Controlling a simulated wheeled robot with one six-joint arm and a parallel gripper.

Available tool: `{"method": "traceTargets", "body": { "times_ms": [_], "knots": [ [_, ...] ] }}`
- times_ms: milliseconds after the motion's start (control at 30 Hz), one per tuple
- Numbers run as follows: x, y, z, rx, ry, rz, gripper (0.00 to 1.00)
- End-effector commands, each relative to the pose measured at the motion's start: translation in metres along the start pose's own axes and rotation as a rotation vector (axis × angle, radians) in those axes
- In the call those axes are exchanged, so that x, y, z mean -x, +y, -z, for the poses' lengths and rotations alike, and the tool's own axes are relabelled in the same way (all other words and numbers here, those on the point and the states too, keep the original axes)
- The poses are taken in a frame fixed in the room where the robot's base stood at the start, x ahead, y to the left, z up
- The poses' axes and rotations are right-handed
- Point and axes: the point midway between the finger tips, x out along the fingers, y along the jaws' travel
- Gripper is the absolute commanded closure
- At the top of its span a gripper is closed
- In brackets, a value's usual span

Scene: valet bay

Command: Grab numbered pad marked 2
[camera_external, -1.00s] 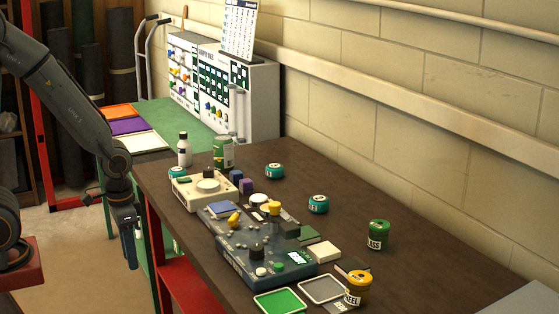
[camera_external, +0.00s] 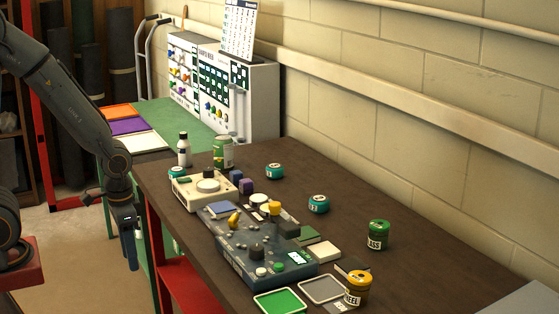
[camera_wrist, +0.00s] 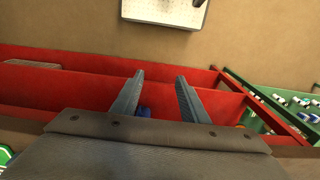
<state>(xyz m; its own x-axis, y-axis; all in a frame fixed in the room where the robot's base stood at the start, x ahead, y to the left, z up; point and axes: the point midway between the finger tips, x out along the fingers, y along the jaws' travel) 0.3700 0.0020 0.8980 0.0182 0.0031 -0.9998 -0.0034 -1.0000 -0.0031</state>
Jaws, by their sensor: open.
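Three round teal pads with white labels sit on the dark table: one at the back (camera_external: 275,171), one right of centre (camera_external: 318,204) and one at the left behind the cream box (camera_external: 176,172). The labels are too small for me to tell which is marked 2. My gripper (camera_external: 131,258) hangs pointing down off the table's left edge, well apart from all the pads. In the wrist view my gripper (camera_wrist: 158,77) is open and empty, above red shelving (camera_wrist: 60,88). No pad shows in that view.
A cream box (camera_external: 190,195) and a dark console (camera_external: 240,255) crowd the table's left side. A bottle (camera_external: 184,152), a can (camera_external: 222,152), a green jar (camera_external: 378,235) and a yellow jar (camera_external: 357,289) stand around them. The table's back right is mostly clear.

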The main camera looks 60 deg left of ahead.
Motion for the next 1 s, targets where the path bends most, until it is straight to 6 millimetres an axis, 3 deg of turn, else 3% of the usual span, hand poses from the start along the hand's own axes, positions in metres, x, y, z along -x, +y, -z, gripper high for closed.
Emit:
{"method": "traceTargets", "body": {
  "times_ms": [33, 133, 467, 567, 1000],
  "knots": [
    [0.000, 0.000, 0.000, 0.000, 0.000, 0.000, 0.50],
    [0.000, 0.000, 0.000, 0.000, 0.000, 0.000, 0.35],
    [0.004, 0.000, 0.001, 0.000, 0.002, 0.000, 0.35],
    [0.019, 0.000, 0.002, 0.000, 0.007, 0.000, 0.35],
    [0.117, 0.000, 0.003, 0.000, 0.006, 0.000, 0.35]
  ]
}}
